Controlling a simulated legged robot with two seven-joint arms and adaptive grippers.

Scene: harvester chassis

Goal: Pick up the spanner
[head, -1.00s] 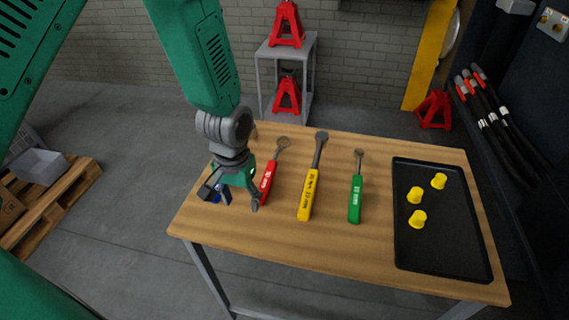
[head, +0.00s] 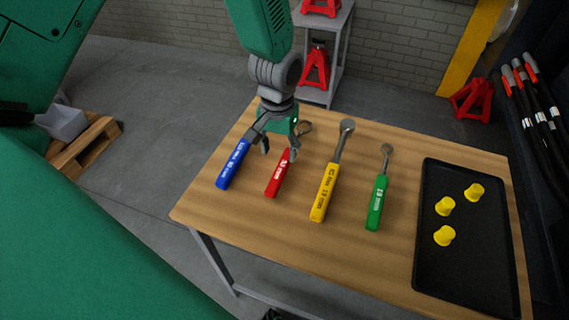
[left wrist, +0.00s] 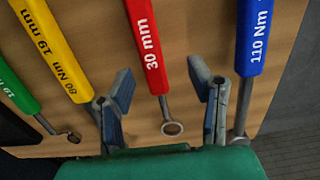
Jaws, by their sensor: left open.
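A red ring-ended spanner (head: 277,180) marked "30 mm" lies on the wooden table, its ring end partly behind my left gripper. My left gripper (head: 279,149) is open and empty over the spanner's shaft, pointing down. In the left wrist view the open jaws (left wrist: 160,80) have the red spanner (left wrist: 148,50) between them, with a gap on both sides. Its ring shows near the palm. I cannot tell the exact height of the fingers above the table.
A blue-handled tool (head: 233,164) lies left of the spanner, close to my gripper. Yellow (head: 324,192) and green (head: 377,203) tools lie to the right. A black tray (head: 460,265) with yellow caps (head: 444,236) fills the table's right end. The front left tabletop is bare.

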